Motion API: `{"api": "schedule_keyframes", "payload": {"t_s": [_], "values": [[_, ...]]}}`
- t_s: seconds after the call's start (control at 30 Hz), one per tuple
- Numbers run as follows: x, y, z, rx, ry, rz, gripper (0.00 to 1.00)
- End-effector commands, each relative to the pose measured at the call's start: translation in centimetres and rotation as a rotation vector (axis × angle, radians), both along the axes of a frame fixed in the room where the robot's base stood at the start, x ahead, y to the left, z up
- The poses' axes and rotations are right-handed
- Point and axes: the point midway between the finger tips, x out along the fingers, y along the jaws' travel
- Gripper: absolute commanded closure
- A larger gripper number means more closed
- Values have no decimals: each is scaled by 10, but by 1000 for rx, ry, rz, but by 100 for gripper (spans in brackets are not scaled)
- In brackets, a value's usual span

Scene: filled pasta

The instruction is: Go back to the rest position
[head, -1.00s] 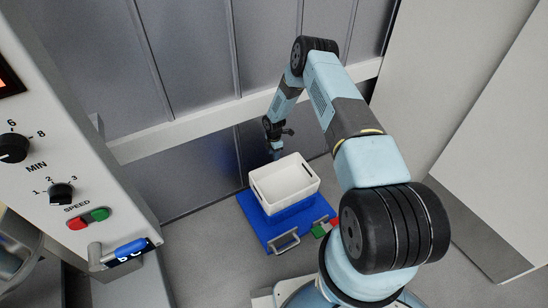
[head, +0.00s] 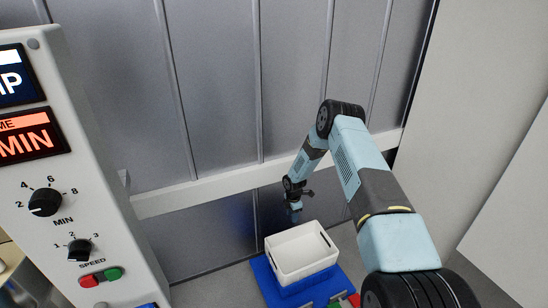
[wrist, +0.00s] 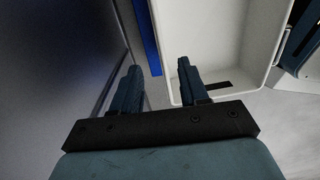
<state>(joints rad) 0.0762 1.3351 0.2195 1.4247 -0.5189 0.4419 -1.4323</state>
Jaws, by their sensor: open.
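My gripper (head: 295,212) hangs at the end of my bent arm, just behind and above the back edge of a white crate (head: 303,252). In the wrist view my gripper (wrist: 156,82) shows two blue fingers spread apart with nothing between them. The white crate also shows in the wrist view (wrist: 262,45), its wall beside the right finger; the part of its inside that I see there looks empty apart from a dark slot.
The crate stands on a blue platform (head: 264,277). A metal wall with a pale rail (head: 200,191) runs close behind my gripper. A white machine panel with dials (head: 75,215) stands at the left, and a pale block (head: 480,110) at the right.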

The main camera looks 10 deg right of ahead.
Motion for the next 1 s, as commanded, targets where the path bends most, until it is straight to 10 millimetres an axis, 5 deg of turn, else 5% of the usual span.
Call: {"api": "schedule_keyframes", "payload": {"t_s": [0.13, 0.27, 0.63, 1.0], "values": [[4, -1, 16, -5, -8, -18, 56], [14, -5, 58, -15, -28, -71, 56], [23, -18, 212, -43, -99, -294, 56], [-3, -29, 354, -48, -172, -529, 56]]}}
